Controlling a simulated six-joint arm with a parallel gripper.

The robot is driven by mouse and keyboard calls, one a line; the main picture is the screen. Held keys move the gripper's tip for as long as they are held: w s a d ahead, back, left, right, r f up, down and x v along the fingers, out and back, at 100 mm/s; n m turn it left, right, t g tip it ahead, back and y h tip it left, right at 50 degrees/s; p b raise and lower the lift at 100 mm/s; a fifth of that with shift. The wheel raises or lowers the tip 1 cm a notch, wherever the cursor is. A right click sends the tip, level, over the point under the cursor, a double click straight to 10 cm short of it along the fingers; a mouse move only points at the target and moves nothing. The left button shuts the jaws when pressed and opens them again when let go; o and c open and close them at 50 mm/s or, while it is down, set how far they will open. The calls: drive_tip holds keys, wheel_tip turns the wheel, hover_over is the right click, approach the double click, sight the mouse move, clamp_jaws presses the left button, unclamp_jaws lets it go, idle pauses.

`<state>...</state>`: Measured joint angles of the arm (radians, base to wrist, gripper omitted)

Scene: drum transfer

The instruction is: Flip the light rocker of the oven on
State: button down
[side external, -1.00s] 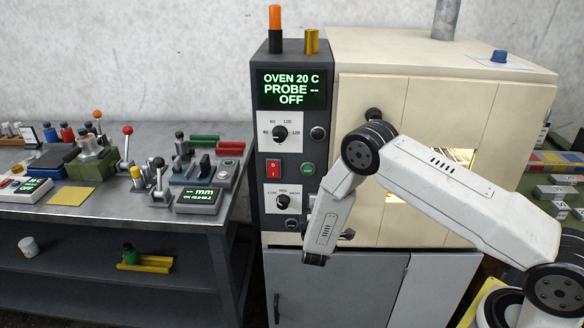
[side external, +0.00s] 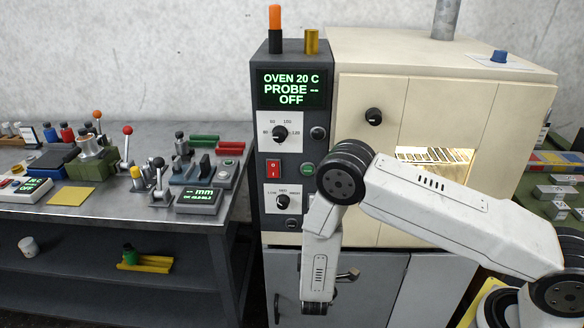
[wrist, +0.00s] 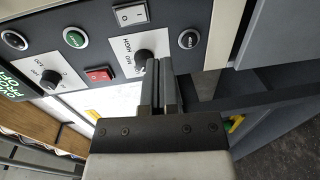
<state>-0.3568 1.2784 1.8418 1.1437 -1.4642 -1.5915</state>
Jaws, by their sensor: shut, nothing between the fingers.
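The oven's control panel (side external: 262,200) is a dark upright strip left of the cream oven body. In the wrist view, a light grey rocker (wrist: 130,14) with white marks sits at the top edge of the panel; which way it is tilted I cannot tell. A red rocker (wrist: 99,74) is lower left of it, and it also shows in the side view (side external: 273,169). My gripper (wrist: 160,66) is shut and empty, its fingertips over the edge of the lower dial (wrist: 150,55), below the grey rocker in the picture.
A green button (wrist: 75,38) and dark buttons (wrist: 189,39) flank the dials. The display (side external: 291,89) reads OVEN 20 C, PROBE --, OFF. The oven window (side external: 435,154) looks bright. A bench (side external: 120,215) with levers and instruments stands left.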

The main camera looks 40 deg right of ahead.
drive_tip(key=shift+f+v, duration=0.2)
drive_tip(key=shift+v, duration=0.7)
drive_tip(key=shift+w, duration=0.1)
wheel_tip(320, 180, up, 10)
drive_tip(key=w+a+m+g+y, duration=0.25)
drive_tip(key=m+y, duration=0.25)
drive_tip(key=y, duration=0.5)
drive_tip(key=s+d+r+m+g+y, duration=0.1)
drive_tip(key=s+r+m+g, duration=0.1)
drive_tip(key=s, duration=0.7)
drive_tip(key=s+d+r+m+g, duration=0.2)
drive_tip(key=s+r+g, duration=0.2)
drive_tip(key=s, duration=0.5)
drive_tip(key=shift+s+d+r+g+y, duration=0.15)
drive_tip(key=shift+d+r+g+y, duration=0.1)
drive_tip(key=shift+r+g+y, duration=0.25)
